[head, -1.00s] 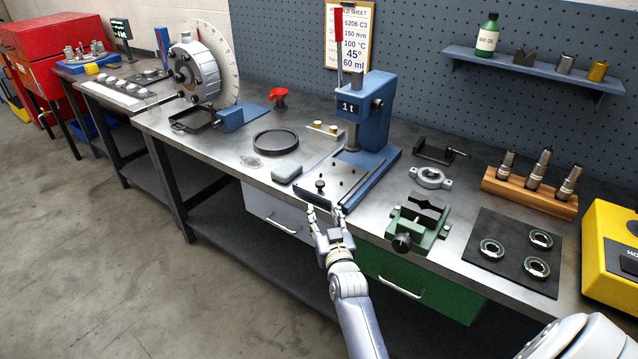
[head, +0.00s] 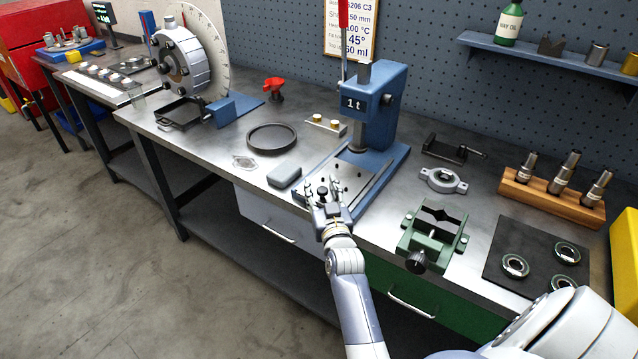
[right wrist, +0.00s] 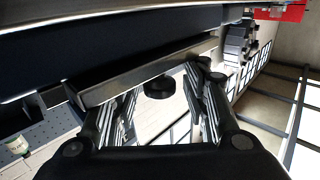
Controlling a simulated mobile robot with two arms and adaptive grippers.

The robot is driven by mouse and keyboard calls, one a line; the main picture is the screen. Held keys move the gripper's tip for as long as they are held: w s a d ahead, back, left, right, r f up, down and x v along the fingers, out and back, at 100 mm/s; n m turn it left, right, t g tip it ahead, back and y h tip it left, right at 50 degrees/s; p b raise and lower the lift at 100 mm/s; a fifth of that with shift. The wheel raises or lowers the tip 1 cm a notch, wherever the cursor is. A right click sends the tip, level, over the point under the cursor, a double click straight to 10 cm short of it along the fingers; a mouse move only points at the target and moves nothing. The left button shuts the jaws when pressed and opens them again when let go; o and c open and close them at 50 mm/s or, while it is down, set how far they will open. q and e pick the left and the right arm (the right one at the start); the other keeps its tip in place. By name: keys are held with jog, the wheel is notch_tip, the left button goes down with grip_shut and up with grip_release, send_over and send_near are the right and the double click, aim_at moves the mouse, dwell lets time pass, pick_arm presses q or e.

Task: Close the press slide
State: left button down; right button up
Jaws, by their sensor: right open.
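The blue arbor press (head: 378,110) stands on the bench, with a "1t" label on its head. Its grey slide plate (head: 345,180) lies low at the press base and reaches toward the bench's front edge. A small black knob (head: 323,190) stands at the plate's front. My right gripper (head: 324,198) is open at the front of the slide, its fingers around or just beside the knob. In the right wrist view the black knob (right wrist: 160,87) shows between the open fingers (right wrist: 157,105); I cannot tell whether they touch it. My left gripper is not in view.
A grey block (head: 284,176) and a dark ring tray (head: 272,138) lie left of the press. A green vise (head: 434,232), a grey flanged ring (head: 442,181) and a black mat (head: 505,235) with metal rings are to the right. A pegboard stands behind.

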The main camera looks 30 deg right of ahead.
aim_at(338, 180)
jog(key=shift+s+a+r, duration=0.15)
jog(key=shift+s+r, duration=0.05)
jog(key=shift+s, duration=0.1)
jog(key=c, duration=0.4)
grip_shut()
jog(key=d, duration=0.1)
jog(key=w+d, duration=0.1)
jog(key=d, duration=0.1)
jog(key=shift+w+d+b, duration=0.25)
jog(key=shift+d+b, duration=0.1)
jog(key=shift+w+d+f, duration=0.1)
jog(key=shift+w+d, duration=0.05)
jog(key=shift+d, duration=0.15)
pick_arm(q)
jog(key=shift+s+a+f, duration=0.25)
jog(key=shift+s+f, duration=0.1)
